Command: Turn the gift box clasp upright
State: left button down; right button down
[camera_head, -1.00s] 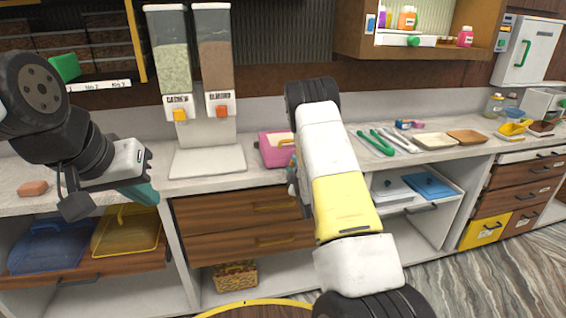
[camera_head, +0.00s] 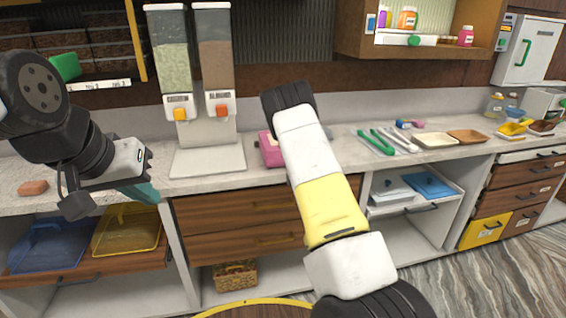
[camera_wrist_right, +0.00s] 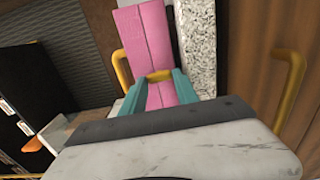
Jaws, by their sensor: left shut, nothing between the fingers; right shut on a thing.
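The pink gift box (camera_head: 270,150) stands on the counter right of the dispensers, partly hidden by my right arm in the head view. In the right wrist view the pink box (camera_wrist_right: 146,38) lies in front of my right gripper (camera_wrist_right: 160,82). Its teal fingers are shut on the yellow clasp (camera_wrist_right: 159,75), which shows as a short bar across the box between the fingertips. The clasp's exact tilt is hard to tell. My right gripper is hidden behind its arm in the head view. My left gripper (camera_head: 142,192) is shut and empty at the left, in front of the counter edge.
Two dispensers (camera_head: 190,75) stand behind the counter's left part. Green tongs (camera_head: 376,142) and shallow trays (camera_head: 437,140) lie to the right. A curved yellow handle (camera_wrist_right: 122,70) is beside the box in the wrist view. A drawer handle (camera_wrist_right: 288,80) is at right.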

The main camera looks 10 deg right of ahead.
jog(key=shift+f, duration=0.1)
jog(key=c, duration=0.9)
grip_release()
